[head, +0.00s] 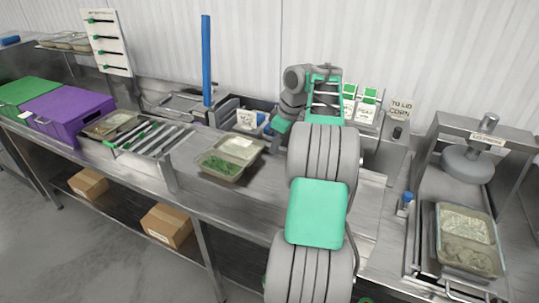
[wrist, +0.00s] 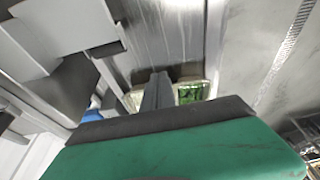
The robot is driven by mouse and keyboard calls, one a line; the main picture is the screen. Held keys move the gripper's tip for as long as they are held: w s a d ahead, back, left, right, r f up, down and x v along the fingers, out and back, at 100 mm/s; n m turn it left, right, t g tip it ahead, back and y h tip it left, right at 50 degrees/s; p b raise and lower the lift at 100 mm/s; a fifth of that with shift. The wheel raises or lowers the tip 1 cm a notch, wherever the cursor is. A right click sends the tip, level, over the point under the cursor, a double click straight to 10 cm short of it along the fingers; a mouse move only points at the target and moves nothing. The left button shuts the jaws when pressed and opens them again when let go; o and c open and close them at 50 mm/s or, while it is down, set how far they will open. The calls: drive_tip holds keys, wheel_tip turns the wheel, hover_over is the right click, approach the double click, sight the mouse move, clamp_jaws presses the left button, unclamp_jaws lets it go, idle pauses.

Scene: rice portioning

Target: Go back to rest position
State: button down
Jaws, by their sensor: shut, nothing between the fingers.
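My gripper (head: 274,146) hangs low over the steel counter, beside the label-marked bins at the back. In the wrist view its fingers (wrist: 157,90) are together with nothing between them. My arm reaches up and over from the bottom of the head view and hides part of the counter behind it. A two-part tray (head: 208,173) with green food in one half and pale food in the other sits on the counter, left of and apart from my gripper. Part of it, with the green food, also shows in the wrist view (wrist: 190,93), behind the fingers.
A roller rack (head: 152,136), another tray (head: 110,124), a purple crate (head: 70,117) and a green crate (head: 28,91) stand to the left. A blue post (head: 206,60) rises behind. A filled tray (head: 466,238) sits at the right station, near a press (head: 468,163).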

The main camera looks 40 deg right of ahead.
drive_tip(key=a+r+m, duration=0.1)
drive_tip(key=a+r, duration=0.2)
drive_tip(key=a, duration=0.8)
drive_tip(key=a+r+m, duration=0.1)
drive_tip(key=a+r, duration=0.3)
drive_tip(key=a, duration=0.7)
drive_tip(key=s+a+f+m, duration=0.1)
drive_tip(key=s+a+f, duration=0.2)
drive_tip(key=s+a, duration=0.4)
drive_tip(key=s+a+f+m+t+h, duration=0.1)
drive_tip(key=s+a+f, duration=0.3)
drive_tip(key=s+a, duration=0.3)
drive_tip(key=shift+s+m, duration=0.4)
drive_tip(key=shift+s, duration=0.05)
